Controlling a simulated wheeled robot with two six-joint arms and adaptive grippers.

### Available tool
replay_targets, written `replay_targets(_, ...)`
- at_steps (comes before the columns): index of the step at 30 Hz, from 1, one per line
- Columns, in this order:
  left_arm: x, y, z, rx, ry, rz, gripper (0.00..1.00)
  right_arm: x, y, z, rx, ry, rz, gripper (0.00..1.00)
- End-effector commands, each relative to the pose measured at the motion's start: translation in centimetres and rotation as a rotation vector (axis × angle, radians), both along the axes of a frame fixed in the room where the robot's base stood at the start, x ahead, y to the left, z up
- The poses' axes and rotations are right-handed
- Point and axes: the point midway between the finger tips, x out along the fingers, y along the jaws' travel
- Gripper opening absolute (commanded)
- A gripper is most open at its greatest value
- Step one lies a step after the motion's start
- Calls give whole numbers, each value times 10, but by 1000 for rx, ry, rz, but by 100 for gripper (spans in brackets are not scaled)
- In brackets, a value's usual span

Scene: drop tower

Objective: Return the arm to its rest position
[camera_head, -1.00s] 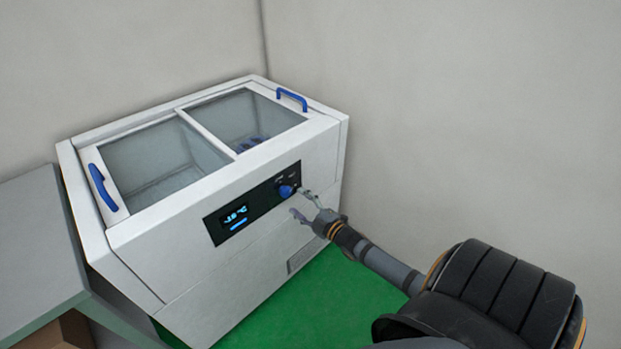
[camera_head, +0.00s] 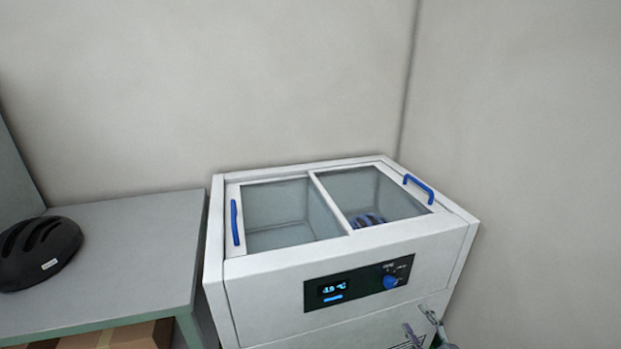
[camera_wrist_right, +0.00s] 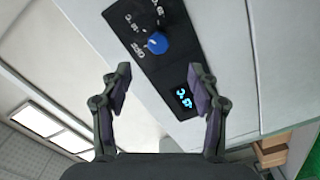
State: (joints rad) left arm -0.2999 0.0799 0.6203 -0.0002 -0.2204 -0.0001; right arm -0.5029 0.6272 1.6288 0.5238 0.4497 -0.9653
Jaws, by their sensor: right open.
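My right gripper (camera_head: 425,325) shows at the bottom edge of the head view, in front of the lower right front of a white chest freezer (camera_head: 250,318). In the right wrist view the right gripper (camera_wrist_right: 160,90) is open and empty, with its two fingers apart. The freezer's blue knob (camera_wrist_right: 157,43) and lit display (camera_wrist_right: 183,98) lie beyond the fingers. In the head view the knob (camera_head: 390,282) sits above the gripper, apart from it. Most of the right arm is out of the head view. My left gripper is not in view.
The freezer has two glass lids with blue handles (camera_head: 418,188); bluish items (camera_head: 367,220) lie inside on the right. A grey table (camera_head: 150,225) with a black helmet (camera_head: 40,250) stands to the left, with a cardboard box (camera_head: 110,337) below. Walls close the back and right.

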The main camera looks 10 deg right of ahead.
Motion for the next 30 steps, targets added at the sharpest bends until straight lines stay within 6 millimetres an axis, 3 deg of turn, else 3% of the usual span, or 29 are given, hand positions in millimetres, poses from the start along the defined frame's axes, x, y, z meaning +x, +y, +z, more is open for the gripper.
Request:
replay_targets(2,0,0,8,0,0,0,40,-5,-7,-15,25,54,-28,61)
replay_targets(4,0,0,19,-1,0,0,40,-17,-19,-47,77,155,-78,61)
replay_targets(7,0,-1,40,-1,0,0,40,-54,-33,-116,200,369,-195,61)
replay_targets(11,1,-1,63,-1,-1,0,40,-128,-25,-206,383,661,-372,61)
replay_targets(12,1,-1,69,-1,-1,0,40,-154,-16,-229,436,748,-428,61)
replay_targets(15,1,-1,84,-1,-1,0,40,-223,15,-276,553,950,-567,61)
replay_targets(18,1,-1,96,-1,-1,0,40,-285,50,-304,636,1116,-686,61)
replay_targets(21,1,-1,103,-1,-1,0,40,-332,79,-317,685,1233,-777,61)
replay_targets(25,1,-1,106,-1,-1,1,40,-363,100,-324,711,1312,-838,61)
replay_targets(30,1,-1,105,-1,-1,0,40,-371,104,-327,716,1328,-854,61)
